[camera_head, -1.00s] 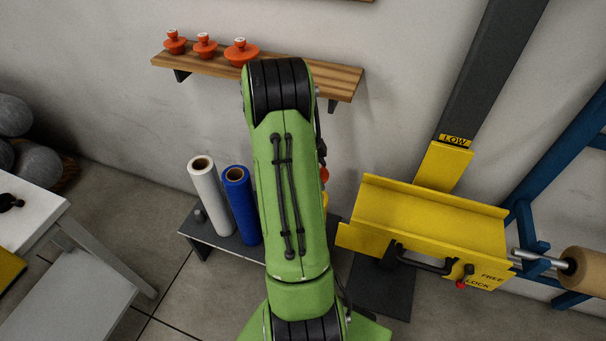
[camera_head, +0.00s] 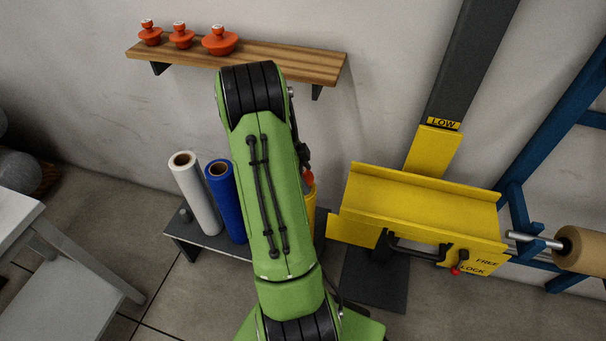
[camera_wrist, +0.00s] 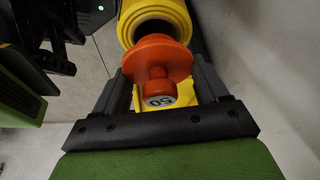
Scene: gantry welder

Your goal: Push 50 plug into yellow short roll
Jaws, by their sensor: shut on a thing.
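The orange 50 plug (camera_wrist: 158,70) is between the fingers of my gripper (camera_wrist: 162,78) in the wrist view, with its "50" knob end towards the camera. My gripper is shut on it. The yellow short roll (camera_wrist: 152,14) stands just beyond the plug, its dark hollow end partly showing. The plug overlaps the near edge of this opening; I cannot tell whether they touch. In the head view a sliver of the plug (camera_head: 308,177) shows beside my green arm, above the yellow roll (camera_head: 310,208). My arm hides most of both and the gripper.
A white roll (camera_head: 196,195) and a blue roll (camera_head: 228,204) stand upright on a low dark bench (camera_head: 200,240). A wooden shelf (camera_head: 290,62) above holds three orange plugs (camera_head: 181,38). A yellow cradle (camera_head: 420,205) with a post stands to the right.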

